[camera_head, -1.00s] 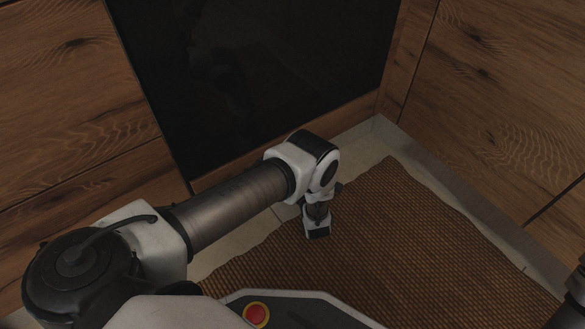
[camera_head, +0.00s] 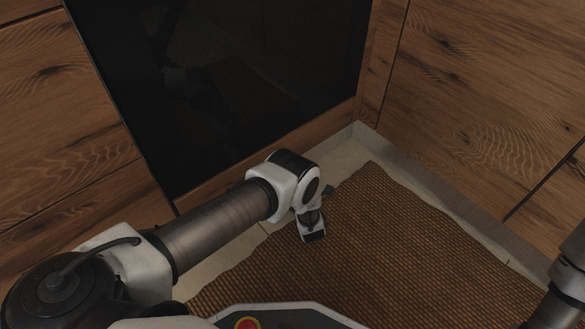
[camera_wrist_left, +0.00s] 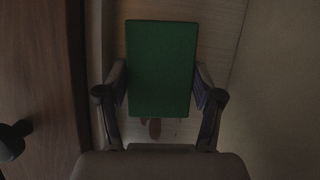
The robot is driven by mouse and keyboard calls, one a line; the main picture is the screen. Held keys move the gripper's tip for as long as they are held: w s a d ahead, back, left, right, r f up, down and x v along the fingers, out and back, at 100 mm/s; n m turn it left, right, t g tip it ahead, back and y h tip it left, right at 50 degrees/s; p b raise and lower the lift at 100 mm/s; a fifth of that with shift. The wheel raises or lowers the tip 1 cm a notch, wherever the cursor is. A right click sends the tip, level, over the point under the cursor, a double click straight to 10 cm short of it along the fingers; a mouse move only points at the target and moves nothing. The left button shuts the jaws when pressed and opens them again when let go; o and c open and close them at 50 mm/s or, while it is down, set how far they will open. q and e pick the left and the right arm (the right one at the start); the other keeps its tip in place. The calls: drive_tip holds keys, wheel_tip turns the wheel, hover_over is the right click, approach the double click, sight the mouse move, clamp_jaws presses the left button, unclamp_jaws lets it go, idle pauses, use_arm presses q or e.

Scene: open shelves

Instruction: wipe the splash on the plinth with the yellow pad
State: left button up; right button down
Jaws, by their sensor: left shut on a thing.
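My left gripper (camera_wrist_left: 160,88) is shut on a flat green pad (camera_wrist_left: 161,55), one finger at each side; no yellow pad shows. A small brown mark (camera_wrist_left: 153,128), which looks like the splash, shows just below the pad's lower edge in the left wrist view. The pad hides part of the surface behind it. In the head view my left arm reaches to low in front of the dark panel, and its wrist mostly hides the gripper. I cannot tell whether the pad touches the surface. On the right only a part of my right arm shows, without its gripper.
A brown woven mat (camera_head: 390,250) covers most of the floor. A pale floor strip (camera_head: 345,160) runs between it and the cabinets. A dark glossy panel (camera_head: 220,80) stands behind my left arm, and wooden cabinet fronts (camera_head: 480,90) meet it in a corner at right.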

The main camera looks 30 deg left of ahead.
use_arm(q)
drive_tip(key=shift+s+a+p, duration=0.2)
drive_tip(key=shift+s+a, duration=0.05)
drive_tip(key=shift+s, duration=0.3)
drive_tip(key=shift+s+a+p, duration=0.2)
drive_tip(key=shift+s, duration=0.3)
drive_tip(key=shift+s+a+r+p, duration=0.1)
drive_tip(key=shift+s+a+p, duration=0.25)
drive_tip(key=shift+s, duration=0.3)
drive_tip(key=shift+s+a+r+p, duration=0.1)
drive_tip(key=shift+s+p, duration=0.3)
drive_tip(key=shift+s, duration=0.25)
drive_tip(key=shift+s+a+f, duration=0.15)
drive_tip(key=shift+s, duration=0.3)
drive_tip(key=shift+s+a+p, duration=0.35)
drive_tip(key=shift+s+p, duration=0.05)
drive_tip(key=shift+s, duration=0.25)
drive_tip(key=shift+s+a+p, duration=0.3)
drive_tip(key=shift+s+p, duration=0.05)
drive_tip(key=shift+s, duration=0.25)
drive_tip(key=shift+s+a, duration=0.15)
drive_tip(key=shift+s, duration=0.2)
drive_tip(key=shift+s+d, duration=0.4)
drive_tip(key=shift+d, duration=0.55)
drive_tip(key=shift+s+d, duration=0.35)
drive_tip(key=shift+d, duration=0.55)
drive_tip(key=shift+s+d, duration=0.4)
drive_tip(key=shift+d, duration=0.55)
